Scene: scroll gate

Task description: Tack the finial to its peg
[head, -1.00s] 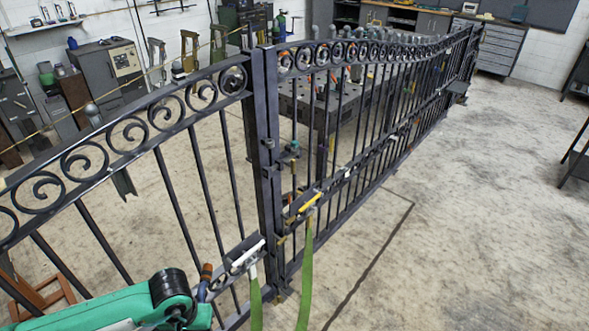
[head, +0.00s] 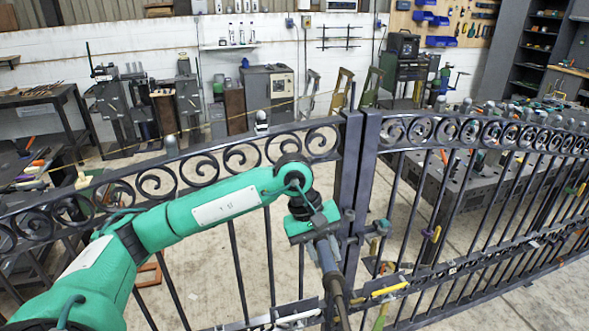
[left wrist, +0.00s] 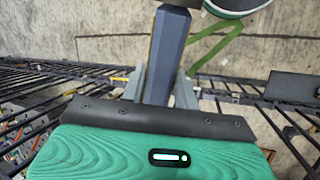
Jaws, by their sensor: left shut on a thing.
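My left gripper (head: 322,232) is shut on a long grey-blue tool handle, perhaps a torch (head: 332,272), in front of the gate's meeting posts. The tool points down in the head view; its lower end leaves the picture. The handle (left wrist: 168,55) also stands between the fingers (left wrist: 160,84) in the left wrist view. Round-topped grey pieces that look like finials show along the top rail, one at the left (head: 172,144) and one nearer the middle (head: 262,120). I cannot tell which is the task's finial, and no peg is clear. My right gripper is out of view.
The dark scroll gate (head: 350,150) spans the view close ahead, with upright bars and a lower rail. White and yellow handled clamps (head: 390,289) sit on that rail. A green strap (left wrist: 213,47) hangs near the tool. A workbench stands behind the gate's right part.

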